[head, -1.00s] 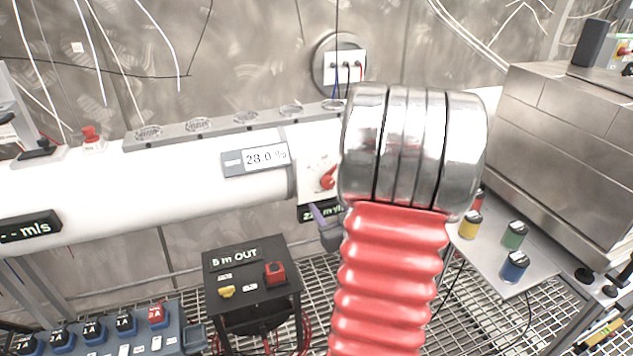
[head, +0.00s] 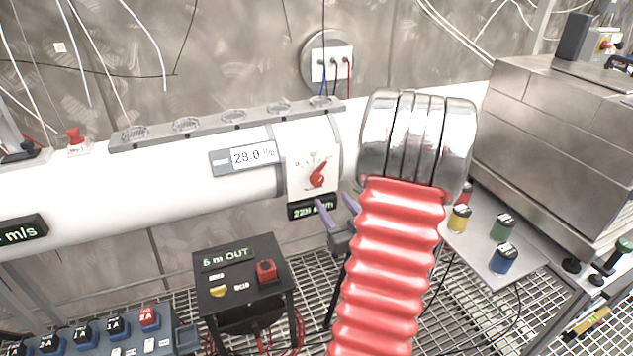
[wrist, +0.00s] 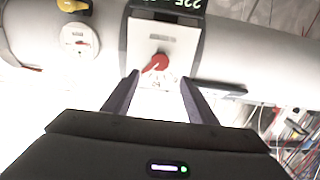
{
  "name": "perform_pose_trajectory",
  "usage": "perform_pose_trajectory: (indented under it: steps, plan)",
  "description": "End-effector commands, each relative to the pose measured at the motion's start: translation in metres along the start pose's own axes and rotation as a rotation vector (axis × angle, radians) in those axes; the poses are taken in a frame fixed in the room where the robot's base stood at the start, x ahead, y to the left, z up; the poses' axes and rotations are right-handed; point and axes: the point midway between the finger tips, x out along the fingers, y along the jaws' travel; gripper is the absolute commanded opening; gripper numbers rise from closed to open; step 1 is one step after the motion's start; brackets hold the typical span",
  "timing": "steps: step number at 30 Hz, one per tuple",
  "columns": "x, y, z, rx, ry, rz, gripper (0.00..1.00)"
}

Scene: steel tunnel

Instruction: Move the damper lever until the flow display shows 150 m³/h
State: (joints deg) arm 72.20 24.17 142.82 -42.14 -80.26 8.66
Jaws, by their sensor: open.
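The red damper lever (head: 317,175) sits on a white scale plate on the white duct, and it also shows in the wrist view (wrist: 157,63). Just below the plate is the dark flow display (head: 301,210) with green digits. It starts with 22; a finger partly covers it in the head view and the last digit is unclear. It is cut off at the top edge of the wrist view (wrist: 178,4). My gripper (head: 336,204) is open, in front of and below the plate. In the wrist view its fingertips (wrist: 158,77) flank the lever's lower side, apart from it.
A small display (head: 252,155) on the duct reads about 28.0. A black box marked "5 m OUT" (head: 228,260) stands below the duct. A shelf with coloured knobs (head: 476,255) and a steel cabinet (head: 550,140) are at the right. My red-sleeved arm covers part of the duct.

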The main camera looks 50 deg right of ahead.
Motion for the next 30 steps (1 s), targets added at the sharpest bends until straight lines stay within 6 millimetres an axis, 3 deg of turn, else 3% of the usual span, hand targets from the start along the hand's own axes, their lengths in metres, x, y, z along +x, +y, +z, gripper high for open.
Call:
perform_pose_trajectory:
  steps: [21, 30]
  plan:
    - [0.107, -0.001, 0.0, 0.0, 0.001, -0.003, 0.52]
    - [0.12, -0.001, 0.0, 0.001, 0.0, -0.002, 0.52]
